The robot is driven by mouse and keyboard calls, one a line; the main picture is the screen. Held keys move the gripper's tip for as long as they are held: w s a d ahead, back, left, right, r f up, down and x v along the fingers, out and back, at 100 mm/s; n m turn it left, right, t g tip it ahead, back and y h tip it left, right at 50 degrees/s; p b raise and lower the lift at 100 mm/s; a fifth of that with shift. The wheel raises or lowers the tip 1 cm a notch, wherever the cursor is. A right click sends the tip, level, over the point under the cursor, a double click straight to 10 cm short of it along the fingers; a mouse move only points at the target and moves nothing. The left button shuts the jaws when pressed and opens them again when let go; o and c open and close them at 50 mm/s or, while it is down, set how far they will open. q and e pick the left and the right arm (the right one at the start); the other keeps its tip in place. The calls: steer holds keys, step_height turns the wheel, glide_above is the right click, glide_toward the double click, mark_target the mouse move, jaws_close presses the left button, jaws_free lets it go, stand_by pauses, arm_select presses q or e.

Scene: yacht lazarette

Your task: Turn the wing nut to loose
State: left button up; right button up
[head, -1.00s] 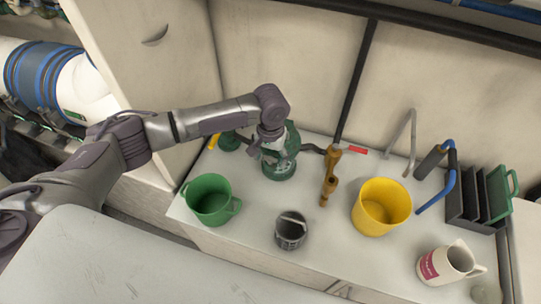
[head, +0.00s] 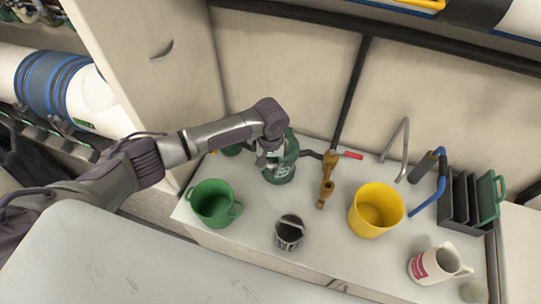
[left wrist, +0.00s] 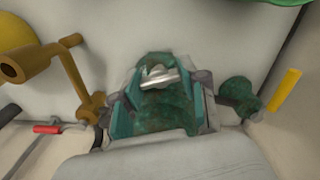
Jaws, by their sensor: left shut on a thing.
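The green strainer (head: 285,166) stands upright on the white counter, with a pale label on its side. In the left wrist view it fills the middle as a mottled green body (left wrist: 165,112). The silver wing nut (left wrist: 158,77) shows on it in that view; in the head view my gripper and wrist hide it. My left gripper (head: 266,158) is over the strainer's top, its fingers on both sides of the wing nut and shut on it. The exact finger contact is hard to make out. My right gripper is not in view.
A brass valve fitting (head: 327,182) stands close to the right of the strainer. A dark pipe (head: 352,90) rises behind.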

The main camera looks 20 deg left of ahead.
mark_target(270, 164)
arm_select(q)
steer(key=shift+n, duration=0.6)
steer(key=o, duration=1.2)
steer(key=shift+c, duration=0.2)
step_height(270, 164, up, 12)
